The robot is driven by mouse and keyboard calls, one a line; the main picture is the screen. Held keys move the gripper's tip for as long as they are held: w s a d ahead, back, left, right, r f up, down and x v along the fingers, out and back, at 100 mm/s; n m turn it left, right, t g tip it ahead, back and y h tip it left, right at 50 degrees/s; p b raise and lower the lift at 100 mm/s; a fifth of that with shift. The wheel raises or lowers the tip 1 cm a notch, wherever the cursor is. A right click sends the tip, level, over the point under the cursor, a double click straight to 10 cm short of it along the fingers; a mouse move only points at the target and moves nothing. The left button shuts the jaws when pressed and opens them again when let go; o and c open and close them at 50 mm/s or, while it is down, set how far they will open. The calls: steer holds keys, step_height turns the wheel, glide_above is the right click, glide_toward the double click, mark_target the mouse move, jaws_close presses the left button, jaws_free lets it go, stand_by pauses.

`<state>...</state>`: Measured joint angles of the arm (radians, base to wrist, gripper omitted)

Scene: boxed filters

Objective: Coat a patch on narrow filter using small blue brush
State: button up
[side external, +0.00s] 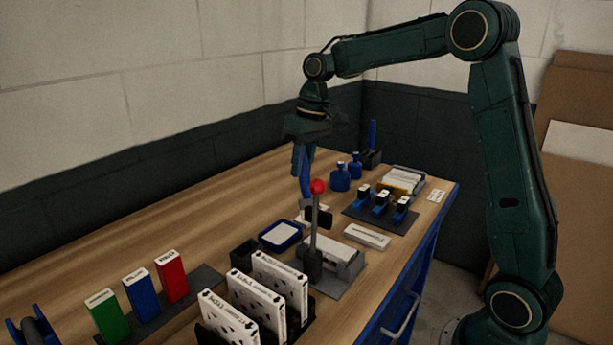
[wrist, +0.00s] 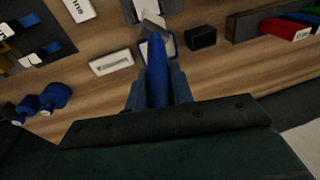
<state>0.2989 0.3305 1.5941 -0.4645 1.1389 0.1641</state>
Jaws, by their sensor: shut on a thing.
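My gripper (side external: 304,148) is shut on a blue brush (side external: 306,183), which hangs handle-up above the bench. In the wrist view the blue handle (wrist: 157,75) runs between the fingers (wrist: 157,92). Its lower end is near a pale part, and I cannot tell bristles from what lies behind. A flat white box (side external: 367,237) lies on the bench, also in the wrist view (wrist: 112,62); it may be the narrow filter, but its label is unreadable. A blue-rimmed tray with a white inside (side external: 265,241) lies to the left of the brush.
A red-knobbed lever (side external: 318,187) stands on a grey fixture in front of the brush. Upright white boxes (side external: 280,285), a black cup (side external: 243,254), and green, blue and red boxes (side external: 171,276) are nearer. Blue bottles (side external: 340,180) and another blue handle (side external: 372,134) stand behind.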

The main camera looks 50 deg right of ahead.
mark_target(302, 177)
step_height(302, 177, down, 4)
steer(key=shift+r, duration=0.25)
steer(key=shift+s+f, duration=0.25)
steer(key=shift+s, duration=5.05)
steer(key=shift+w, duration=5.1)
steer(key=shift+w+r, duration=0.1)
steer(key=shift+w, duration=0.2)
steer(key=shift+s+r, duration=0.1)
steer(key=shift+r, duration=3.9)
